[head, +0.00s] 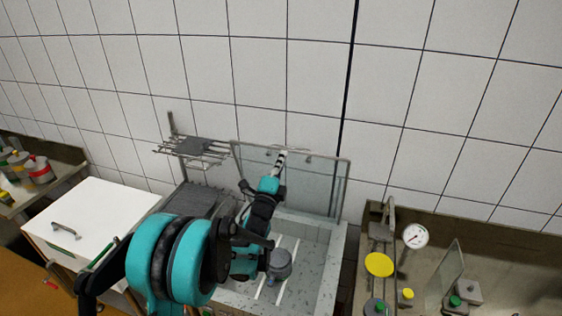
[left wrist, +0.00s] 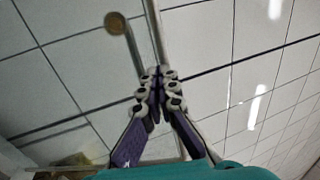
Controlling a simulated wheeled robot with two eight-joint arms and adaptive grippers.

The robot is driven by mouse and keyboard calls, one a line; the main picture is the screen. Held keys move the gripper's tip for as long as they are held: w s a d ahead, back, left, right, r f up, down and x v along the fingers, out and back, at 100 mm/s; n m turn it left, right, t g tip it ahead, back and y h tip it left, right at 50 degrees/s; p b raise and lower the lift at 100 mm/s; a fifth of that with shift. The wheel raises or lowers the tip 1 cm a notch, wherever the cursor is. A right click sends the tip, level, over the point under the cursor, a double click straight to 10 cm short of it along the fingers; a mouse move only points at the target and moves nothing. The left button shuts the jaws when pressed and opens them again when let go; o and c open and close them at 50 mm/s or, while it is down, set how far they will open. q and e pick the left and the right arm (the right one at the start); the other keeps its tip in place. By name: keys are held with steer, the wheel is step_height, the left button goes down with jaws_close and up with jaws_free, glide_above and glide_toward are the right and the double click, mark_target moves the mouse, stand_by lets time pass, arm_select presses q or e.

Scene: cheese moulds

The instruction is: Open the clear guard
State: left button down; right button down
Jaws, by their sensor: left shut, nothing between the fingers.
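The clear guard (head: 325,180) is a see-through panel with a thin grey frame. It stands roughly upright along the back of the grey speckled basin (head: 335,265), in front of the tiled wall. My left gripper (head: 281,157) is shut and empty, near the guard's top edge. In the left wrist view my left gripper (left wrist: 158,73) has its fingertips together beside a thin grey bar (left wrist: 156,30), probably the guard's frame. I cannot tell whether they touch. My left arm hides part of the guard and basin. My right gripper is not in view.
A rounded grey object (head: 279,263) sits in the basin. A wire rack (head: 190,152) is at the guard's left. A white-lidded box (head: 90,225) stands further left. A bench at right holds a dial gauge (head: 415,236) and a yellow disc (head: 379,265).

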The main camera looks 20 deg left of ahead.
arm_select(q)
steer(key=shift+g, duration=0.5)
steer(key=w, duration=0.1)
steer(key=w+r+p, duration=0.1)
steer(key=w, duration=0.1)
steer(key=w+r, duration=0.1)
steer(key=shift+w+d+r+p, duration=0.1)
steer(key=shift+w+p, duration=0.2)
steer(key=shift+p, duration=0.1)
steer(key=w, duration=1.1)
steer(key=shift+d+r+b, duration=0.15)
steer(key=shift+r+b, duration=0.15)
steer(key=shift+r, duration=0.1)
steer(key=shift+s, duration=0.1)
